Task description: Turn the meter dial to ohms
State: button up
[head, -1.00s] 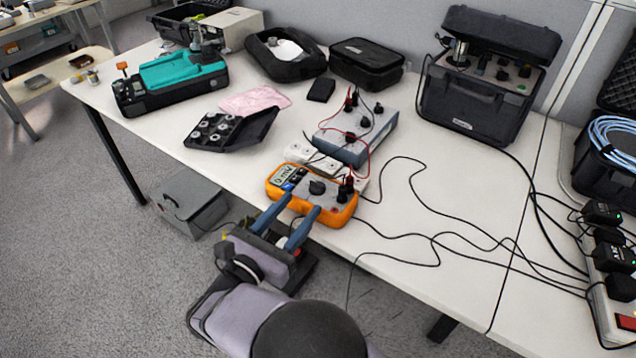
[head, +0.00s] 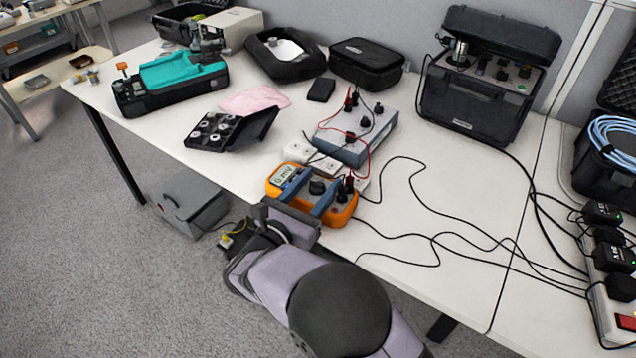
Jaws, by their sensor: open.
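The orange meter (head: 345,213) lies near the front edge of the white table. Its display reads "0 mV". The dark round dial (head: 318,187) is on the meter's face, right of the display. My gripper (head: 314,186) is open, its two blue fingers reaching over the meter's face from the front. One finger is on the left of the dial and one on the right, with the dial showing between their tips. I cannot tell whether the fingers touch the dial. The dial's markings are too small to read.
Red and black leads run from the meter's plugs (head: 346,186) to a grey box (head: 358,143) behind it. Black cables cross the table at right. A black case of parts (head: 262,128) lies behind left. A large black instrument case (head: 470,107) stands at back right.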

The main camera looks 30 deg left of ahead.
jog(key=c, duration=1)
jog(key=shift+h, duration=0.3)
jog(key=shift+m+h+b, duration=0.3)
jog(key=shift+m+h, duration=1.2)
jog(key=shift+h, duration=0.5)
jog(key=o, duration=1)
